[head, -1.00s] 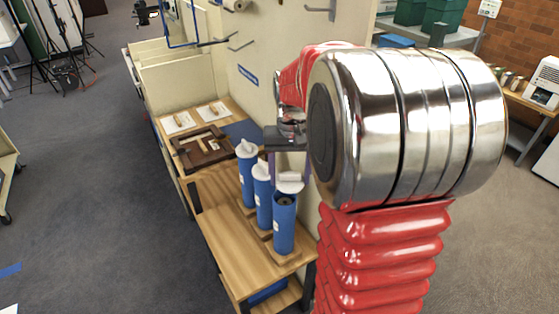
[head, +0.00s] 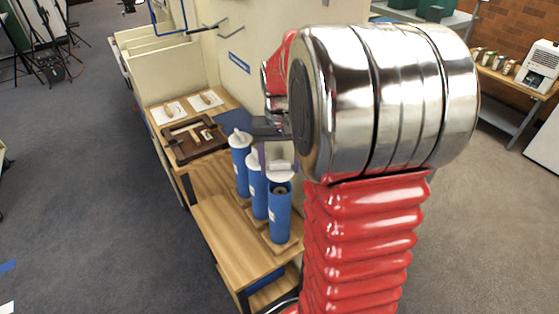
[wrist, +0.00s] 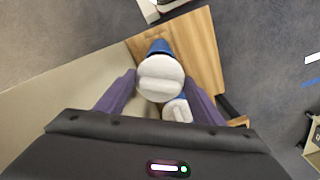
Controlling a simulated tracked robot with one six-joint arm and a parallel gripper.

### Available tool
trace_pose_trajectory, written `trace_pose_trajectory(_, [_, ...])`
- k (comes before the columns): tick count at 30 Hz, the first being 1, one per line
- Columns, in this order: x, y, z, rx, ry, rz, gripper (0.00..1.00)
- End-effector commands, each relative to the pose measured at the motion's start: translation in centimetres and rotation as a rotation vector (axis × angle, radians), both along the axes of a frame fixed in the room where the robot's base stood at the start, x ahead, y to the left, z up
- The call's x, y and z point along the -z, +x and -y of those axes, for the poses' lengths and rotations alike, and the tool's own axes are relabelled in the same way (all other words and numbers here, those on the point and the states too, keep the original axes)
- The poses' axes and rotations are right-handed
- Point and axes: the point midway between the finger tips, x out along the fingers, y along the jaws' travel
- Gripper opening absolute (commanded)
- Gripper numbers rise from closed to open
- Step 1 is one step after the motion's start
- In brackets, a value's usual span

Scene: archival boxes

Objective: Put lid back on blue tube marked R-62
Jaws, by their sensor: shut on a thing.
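Three blue tubes stand in a row on a wooden bench. The nearest tube (head: 279,212) has no lid, and its dark opening shows. The middle tube (head: 257,196) and far tube (head: 240,168) wear white lids. Tube markings are too small to read. My gripper (head: 277,163) is shut on a white lid (head: 281,173), just above the nearest tube's opening, with a small gap. In the wrist view the held lid (wrist: 159,78) sits between purple fingers. Part of a blue tube (wrist: 159,46) shows past its edge, and another white lid (wrist: 178,110) lies below it in the picture.
The bench top (head: 229,240) is clear left of the tubes. A brown wooden frame (head: 194,139) and white sheets (head: 167,113) lie further back. A cream wall panel (head: 235,98) rises close behind the tubes.

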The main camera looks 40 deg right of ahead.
Motion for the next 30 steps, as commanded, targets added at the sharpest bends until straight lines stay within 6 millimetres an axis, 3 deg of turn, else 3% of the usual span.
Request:
trace_pose_trajectory(18, [4.3, -0.1, 0.0, 0.002, 0.002, -0.003, 0.4])
trace_pose_trajectory(30, [4.9, -0.1, 0.1, 0.002, 0.0, 0.0, 0.4])
